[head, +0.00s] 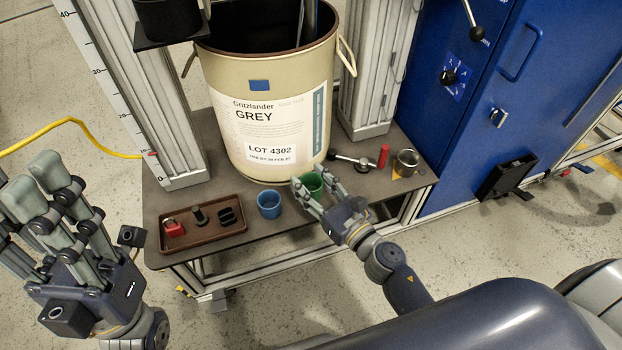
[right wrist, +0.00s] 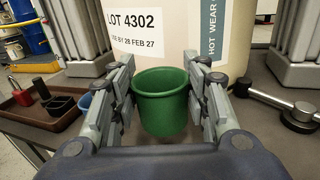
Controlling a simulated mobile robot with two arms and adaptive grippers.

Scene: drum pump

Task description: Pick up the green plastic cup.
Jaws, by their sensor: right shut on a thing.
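The green plastic cup (head: 312,184) stands upright near the front of the grey-brown bench, in front of the big beige drum. In the right wrist view the green cup (right wrist: 163,102) sits between the two fingers. My right gripper (head: 314,192) is shut on the cup, with a finger on each side of it; it also shows in the right wrist view (right wrist: 165,100). I cannot tell whether the cup's base touches the bench. My left gripper (head: 48,205) is at the far left, away from the bench, with its fingers apart and nothing between them.
A blue cup (head: 269,204) stands left of the green one. A brown tray (head: 205,240) holds a red padlock and dark parts. The drum (head: 265,100) stands behind. A lever handle (head: 354,162), red cylinder (head: 383,156) and metal cup (head: 406,162) stand to the right.

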